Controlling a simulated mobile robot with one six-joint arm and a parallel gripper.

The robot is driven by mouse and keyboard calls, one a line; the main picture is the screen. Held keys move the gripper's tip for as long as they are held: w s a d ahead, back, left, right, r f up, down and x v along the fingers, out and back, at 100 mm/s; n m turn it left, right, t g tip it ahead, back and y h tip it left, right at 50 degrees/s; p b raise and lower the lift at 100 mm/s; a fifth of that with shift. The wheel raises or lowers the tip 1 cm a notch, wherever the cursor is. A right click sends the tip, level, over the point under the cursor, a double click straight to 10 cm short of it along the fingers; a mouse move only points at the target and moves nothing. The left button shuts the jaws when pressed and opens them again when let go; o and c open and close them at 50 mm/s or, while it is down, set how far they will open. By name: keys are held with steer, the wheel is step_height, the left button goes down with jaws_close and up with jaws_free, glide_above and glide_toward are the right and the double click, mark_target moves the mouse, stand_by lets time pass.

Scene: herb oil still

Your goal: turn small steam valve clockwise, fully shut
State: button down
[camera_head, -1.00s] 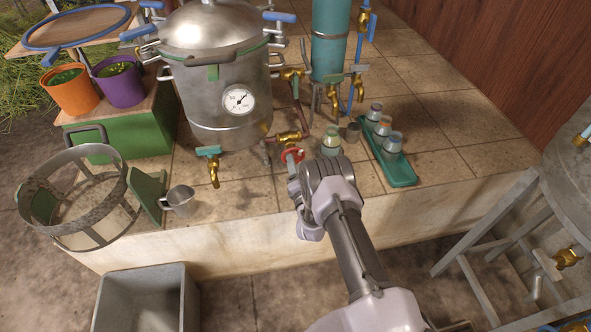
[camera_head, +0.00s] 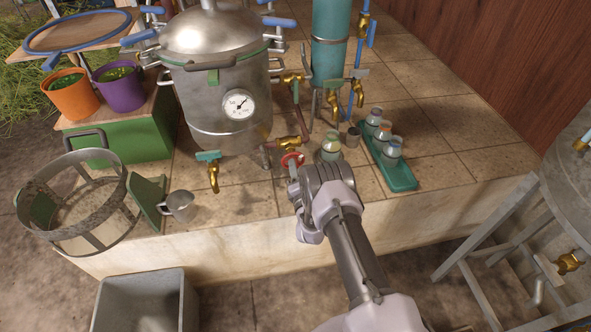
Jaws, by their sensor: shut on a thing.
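The small steam valve has a red handwheel (camera_head: 291,159) on a brass body (camera_head: 290,143), low in front of the steel still pot (camera_head: 215,95). My gripper (camera_head: 293,170) reaches in from the front and is shut on the near side of the red wheel. My wrist hides most of the jaws and part of the wheel's lower edge. How far the wheel is turned cannot be made out.
A glass jar (camera_head: 330,149) stands close to the right of my gripper. A teal tray (camera_head: 402,180) with small jars is further right. A brass tap (camera_head: 213,176) and metal cup (camera_head: 179,206) are at left. Tiles in front are clear.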

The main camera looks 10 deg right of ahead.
steer(key=m, duration=0.3)
steer(key=shift+m, duration=0.4)
steer(key=m, duration=0.3)
steer(key=shift+m, duration=0.4)
steer(key=m, duration=0.8)
steer(key=m+p, duration=0.1)
steer(key=m, duration=0.4)
steer(key=shift+m, duration=0.3)
steer(key=m, duration=0.5)
steer(key=shift+f+p, duration=0.1)
steer(key=shift+p, duration=0.2)
steer(key=shift+m, duration=0.3)
steer(key=c, duration=1)
jaws_free()
steer(key=shift+c, duration=0.2)
